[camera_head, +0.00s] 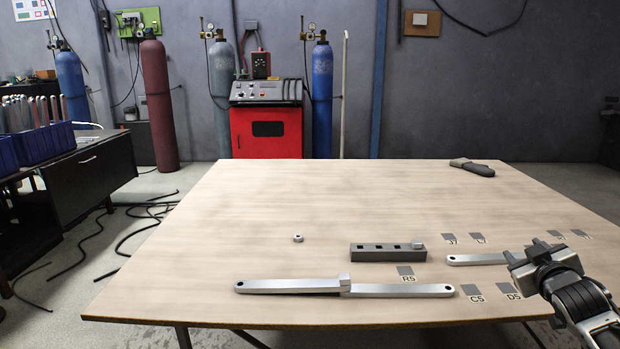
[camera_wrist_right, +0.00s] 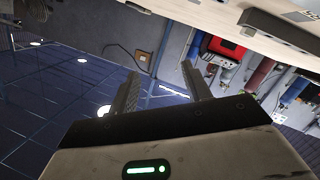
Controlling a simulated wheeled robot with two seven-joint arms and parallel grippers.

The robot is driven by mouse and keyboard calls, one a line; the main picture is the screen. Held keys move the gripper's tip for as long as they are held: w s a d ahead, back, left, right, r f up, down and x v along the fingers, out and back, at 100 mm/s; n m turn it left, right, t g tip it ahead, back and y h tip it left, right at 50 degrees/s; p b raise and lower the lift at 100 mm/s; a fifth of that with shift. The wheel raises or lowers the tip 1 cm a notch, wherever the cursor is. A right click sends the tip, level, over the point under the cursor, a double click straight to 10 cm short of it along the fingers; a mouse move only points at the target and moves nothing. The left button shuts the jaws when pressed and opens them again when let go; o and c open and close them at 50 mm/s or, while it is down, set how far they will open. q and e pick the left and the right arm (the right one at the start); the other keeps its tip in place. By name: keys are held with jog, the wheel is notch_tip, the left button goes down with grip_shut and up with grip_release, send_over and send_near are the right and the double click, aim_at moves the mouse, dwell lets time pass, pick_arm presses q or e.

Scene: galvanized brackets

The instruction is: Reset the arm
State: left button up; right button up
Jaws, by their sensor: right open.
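My right gripper (camera_head: 540,262) is above the right front part of the table, at the right of the head view. In the right wrist view its two fingers (camera_wrist_right: 160,92) stand apart with nothing between them. The table (camera_head: 200,215) shows upside down at the top of that view. The right gripper partly covers a silver flat bar (camera_head: 475,259) in the head view. My left gripper is in neither view.
Two joined silver bars (camera_head: 290,286) lie near the front edge. A dark block with square holes (camera_head: 375,252) and a small ring (camera_head: 298,238) lie behind them. Small grey labelled squares (camera_head: 405,271) dot the right side. A dark grey object (camera_head: 472,167) lies at the back right. The back left is clear.

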jog(key=s+a+f+n+g+y, duration=0.1)
jog(key=s+a+f+y, duration=0.2)
jog(key=s+a+f, duration=0.6)
jog(key=s+a+f+g+y, duration=0.1)
jog(key=s+a+f+y, duration=0.1)
jog(key=s+a+f, duration=0.65)
jog(key=s+a+g+y, duration=0.1)
jog(key=s+a+y, duration=0.1)
jog(key=s+a, duration=0.65)
pick_arm(q)
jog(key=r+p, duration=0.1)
jog(key=p, duration=0.2)
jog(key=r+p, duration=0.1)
jog(key=p, duration=0.1)
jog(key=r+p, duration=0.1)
jog(key=p, duration=0.2)
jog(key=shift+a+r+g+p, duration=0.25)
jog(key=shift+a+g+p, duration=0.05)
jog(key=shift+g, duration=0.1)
pick_arm(e)
jog(key=s+a+r+m+g, duration=0.1)
jog(key=s+a+r+m, duration=0.1)
jog(key=s+a+r, duration=0.2)
jog(key=s+r, duration=0.1)
jog(key=s, duration=0.1)
jog(key=shift+s+a+g, duration=0.3)
jog(key=shift+a+g, duration=0.05)
jog(key=shift+g, duration=0.05)
